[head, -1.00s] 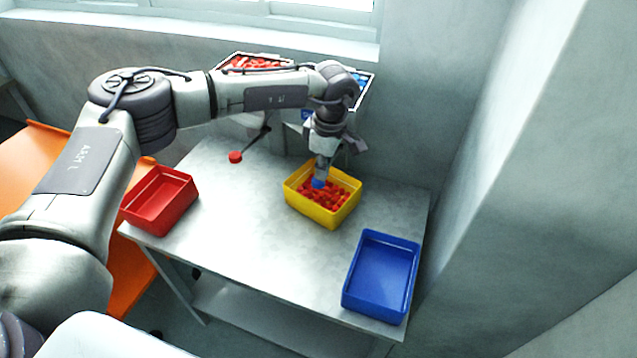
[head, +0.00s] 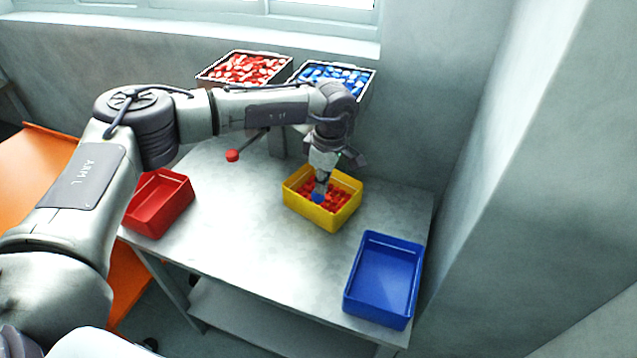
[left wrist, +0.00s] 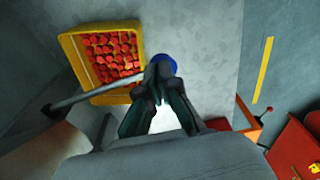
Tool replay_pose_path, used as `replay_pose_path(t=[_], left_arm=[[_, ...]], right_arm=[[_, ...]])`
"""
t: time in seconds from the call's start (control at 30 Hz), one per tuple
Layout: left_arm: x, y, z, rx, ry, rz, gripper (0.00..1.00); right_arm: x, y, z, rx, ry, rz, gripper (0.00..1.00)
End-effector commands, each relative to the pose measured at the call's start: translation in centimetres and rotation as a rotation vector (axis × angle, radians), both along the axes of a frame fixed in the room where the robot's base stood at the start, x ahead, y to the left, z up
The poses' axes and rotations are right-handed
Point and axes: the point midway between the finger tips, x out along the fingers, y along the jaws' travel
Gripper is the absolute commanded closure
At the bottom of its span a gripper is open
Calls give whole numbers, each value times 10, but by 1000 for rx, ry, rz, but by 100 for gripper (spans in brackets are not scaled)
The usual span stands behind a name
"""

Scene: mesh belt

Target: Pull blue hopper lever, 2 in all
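The blue hopper (head: 335,76) stands at the back, full of blue pieces. Its lever has a blue knob (head: 318,197), seen over the yellow bin (head: 345,213), which holds red pieces. My left gripper (head: 321,188) is at the knob from above. In the left wrist view, the fingers (left wrist: 160,80) come together on the lever just at the blue knob (left wrist: 164,62), and the lever's grey rod (left wrist: 95,92) runs off to the left. The yellow bin shows beside it (left wrist: 68,48). No blue pieces show in the bin. My right gripper is out of view.
The red hopper (head: 244,70) stands left of the blue one, with its red-knobbed lever (head: 233,156) below. A red bin (head: 158,204) is at the table's left and an empty blue bin (head: 384,278) at its front right. The middle of the table (head: 245,215) is clear.

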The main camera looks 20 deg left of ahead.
Motion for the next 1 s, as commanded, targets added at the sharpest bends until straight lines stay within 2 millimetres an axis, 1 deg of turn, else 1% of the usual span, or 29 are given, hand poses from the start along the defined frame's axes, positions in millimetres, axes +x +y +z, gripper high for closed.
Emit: replay_pose_path(t=[0.33, 0.43, 0.57, 0.63, 0.9, 1.0], left_arm=[[0, -1, 1, 0, 0, -1, 100], [0, -10, 3, -1, -1, -3, 100], [-1, -27, 8, -1, -1, -3, 100], [-2, -31, 10, 0, 0, -2, 100], [-1, -30, 12, 0, -1, 0, 100], [-1, -31, 19, 0, -2, 0, 100]], right_arm=[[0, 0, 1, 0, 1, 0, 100], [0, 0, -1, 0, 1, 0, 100], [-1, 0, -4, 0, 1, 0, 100], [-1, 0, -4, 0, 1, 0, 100], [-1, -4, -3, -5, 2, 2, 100], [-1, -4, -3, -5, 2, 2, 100]])
